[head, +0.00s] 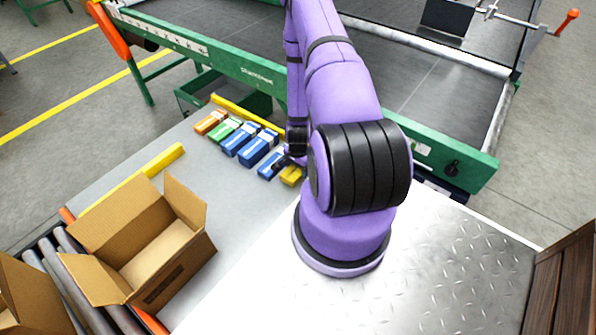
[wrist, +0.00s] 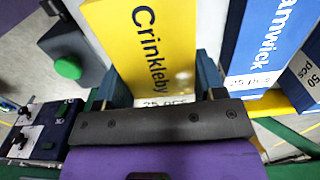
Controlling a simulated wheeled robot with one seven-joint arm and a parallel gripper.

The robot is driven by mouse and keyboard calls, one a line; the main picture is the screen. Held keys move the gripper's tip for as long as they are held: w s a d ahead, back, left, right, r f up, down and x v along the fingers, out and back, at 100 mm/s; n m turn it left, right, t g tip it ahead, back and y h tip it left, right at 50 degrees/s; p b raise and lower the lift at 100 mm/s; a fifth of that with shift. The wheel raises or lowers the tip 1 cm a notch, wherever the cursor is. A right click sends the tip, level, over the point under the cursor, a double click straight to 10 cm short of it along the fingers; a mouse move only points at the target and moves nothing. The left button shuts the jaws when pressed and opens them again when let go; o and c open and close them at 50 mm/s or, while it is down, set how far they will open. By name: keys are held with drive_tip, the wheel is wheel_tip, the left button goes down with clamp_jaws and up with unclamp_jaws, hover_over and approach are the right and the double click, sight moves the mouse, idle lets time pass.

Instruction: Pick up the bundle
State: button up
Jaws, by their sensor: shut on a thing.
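A yellow bundle printed "Crinkleby" (wrist: 145,40) fills the upper middle of the wrist view, with a "25 pcs" label at its near end. My gripper (wrist: 163,82) is shut on it, one finger at each side. In the head view, a yellow bundle (head: 291,175) lies at the right end of a row on the grey table, beside my arm. My arm hides most of my gripper there. The row also holds an orange bundle (head: 210,122), a green bundle (head: 224,133) and several blue bundles (head: 258,150). A blue bundle (wrist: 265,40) stands right of the yellow one in the wrist view.
An open cardboard box (head: 145,245) stands at the table's left front, by a roller conveyor (head: 85,275). A yellow rail (head: 160,163) runs near the table's left edge. The green-framed machine (head: 230,65) lies behind the row. Grey table is clear between box and bundles.

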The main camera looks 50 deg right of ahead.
drive_tip(key=shift+r, duration=0.7)
drive_tip(key=s+a+r, duration=0.1)
drive_tip(key=s+a, duration=0.7)
drive_tip(key=s, duration=0.5)
drive_tip(key=shift+s+a+r, duration=0.15)
drive_tip(key=shift+s+a, duration=0.05)
drive_tip(key=shift+s, duration=0.1)
drive_tip(key=w+n, duration=0.1)
drive_tip(key=w, duration=0.2)
drive_tip(key=w+r+n, duration=0.1)
drive_tip(key=w, duration=0.2)
drive_tip(key=w+r+n, duration=0.1)
drive_tip(key=w+n, duration=0.1)
drive_tip(key=w, duration=0.1)
drive_tip(key=shift+w+r, duration=0.1)
drive_tip(key=shift+w, duration=0.25)
drive_tip(key=w+a+r+n, duration=0.4)
drive_tip(key=w+r+n, duration=0.1)
drive_tip(key=w, duration=0.4)
drive_tip(key=w+a+r+n, duration=0.4)
drive_tip(key=w+a+r, duration=0.15)
drive_tip(key=w, duration=0.45)
drive_tip(key=w+a+r+n, duration=0.5)
drive_tip(key=w+a+r, duration=0.1)
drive_tip(key=a+r, duration=0.2)
drive_tip(key=shift+w+r, duration=0.4)
drive_tip(key=shift+r, duration=0.3)
drive_tip(key=shift+a, duration=0.15)
